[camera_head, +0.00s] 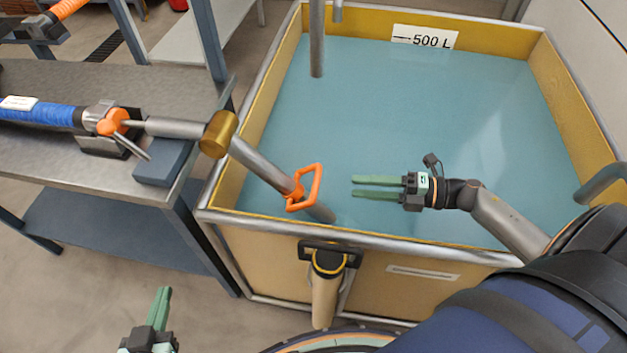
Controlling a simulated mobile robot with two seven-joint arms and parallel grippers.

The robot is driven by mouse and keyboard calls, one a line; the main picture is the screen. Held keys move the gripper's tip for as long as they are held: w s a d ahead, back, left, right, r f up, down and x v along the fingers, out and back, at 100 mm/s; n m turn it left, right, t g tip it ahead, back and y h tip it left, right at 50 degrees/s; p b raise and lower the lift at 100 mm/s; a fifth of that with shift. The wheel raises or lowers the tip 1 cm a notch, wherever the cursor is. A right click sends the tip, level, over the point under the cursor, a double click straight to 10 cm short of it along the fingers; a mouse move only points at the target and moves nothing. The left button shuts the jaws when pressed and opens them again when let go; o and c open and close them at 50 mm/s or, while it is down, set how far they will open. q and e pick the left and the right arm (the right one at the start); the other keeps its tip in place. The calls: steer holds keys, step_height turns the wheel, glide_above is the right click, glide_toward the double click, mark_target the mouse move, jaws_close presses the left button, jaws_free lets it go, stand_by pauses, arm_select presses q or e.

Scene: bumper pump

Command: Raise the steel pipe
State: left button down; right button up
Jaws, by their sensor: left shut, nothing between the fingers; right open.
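The steel pipe (262,166) slopes down from a brass joint (218,134) at the table edge into the blue liquid of the tank. An orange handle (318,186) is fixed near its lower end. My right gripper (353,187) is over the tank, open and empty, its green fingers pointing left at the handle with a gap between them. My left gripper (163,291) is at the bottom left, low in front of the table, shut with nothing in it. Most of my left arm is out of the picture.
The tank (370,244) has yellow walls, a metal frame and a "500 L" label (425,37). A vertical pipe (317,45) hangs at its back left. A metal table (50,80) at left holds a blue pump body (45,112) with an orange clamp (113,121). A holder (328,262) hangs on the tank front.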

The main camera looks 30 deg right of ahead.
mark_target(316, 181)
steer(key=x, duration=0.9)
steer(key=shift+w+a+b, duration=0.15)
steer(key=shift+a+b, duration=0.05)
steer(key=shift+b, duration=0.15)
arm_select(q)
steer(key=shift+w+r+m+t+h, duration=0.1)
steer(key=shift+w+r+t, duration=0.3)
steer(key=shift+r, duration=0.45)
steer(key=shift+w+r+m+t+h, duration=0.1)
steer(key=shift+w+r+t, duration=0.3)
steer(key=shift+r, duration=0.4)
steer(key=shift+w+r+m+t+h, duration=0.1)
steer(key=shift+w+r+t, duration=0.25)
steer(key=shift+r, duration=0.5)
arm_select(e)
steer(key=shift+w+a+f, duration=0.1)
steer(key=shift+w+a, duration=0.25)
steer(key=shift+a, duration=0.05)
jaws_close()
arm_select(q)
steer(key=shift+s+f, duration=0.1)
steer(key=shift+f, duration=0.05)
